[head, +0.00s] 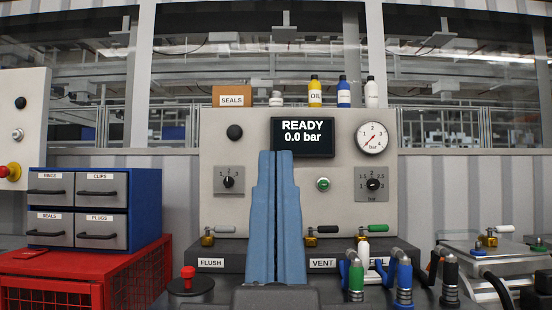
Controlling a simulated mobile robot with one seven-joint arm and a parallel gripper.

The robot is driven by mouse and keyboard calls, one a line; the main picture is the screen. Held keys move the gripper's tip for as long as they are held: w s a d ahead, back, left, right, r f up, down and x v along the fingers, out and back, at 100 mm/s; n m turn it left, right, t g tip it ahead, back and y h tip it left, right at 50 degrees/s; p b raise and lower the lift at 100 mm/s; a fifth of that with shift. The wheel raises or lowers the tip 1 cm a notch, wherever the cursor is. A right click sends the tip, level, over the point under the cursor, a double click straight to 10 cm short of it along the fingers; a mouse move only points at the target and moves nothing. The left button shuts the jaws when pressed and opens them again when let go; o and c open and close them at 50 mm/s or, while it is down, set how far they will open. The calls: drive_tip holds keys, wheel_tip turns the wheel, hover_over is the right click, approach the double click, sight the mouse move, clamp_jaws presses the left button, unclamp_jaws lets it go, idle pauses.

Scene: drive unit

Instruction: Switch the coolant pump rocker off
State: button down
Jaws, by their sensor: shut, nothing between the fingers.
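My gripper (275,158) stands upright in the middle of the head view. I cannot pick out a rocker labelled coolant pump. The pale control panel (347,217) behind the gripper carries a dark display (303,135) reading READY 0.0 bar, a left rotary knob (228,181), a right rotary knob (374,184), a green button (323,184) and a black round knob (234,132). The fingers hide part of the panel between the left knob and green button.
A pressure gauge (372,138) is at the panel's upper right. Valves labelled FLUSH, VENT and FILL line its base. A blue drawer cabinet (143,205) sits on a red crate (155,275) at left. Hose couplings (404,282) crowd the front right. A side panel (35,115) shows at far left.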

wheel_tip(320, 180, up, 33)
drive_tip(key=p, duration=3)
drive_tip(key=shift+f, duration=0.1)
drive_tip(key=shift+w, duration=0.15)
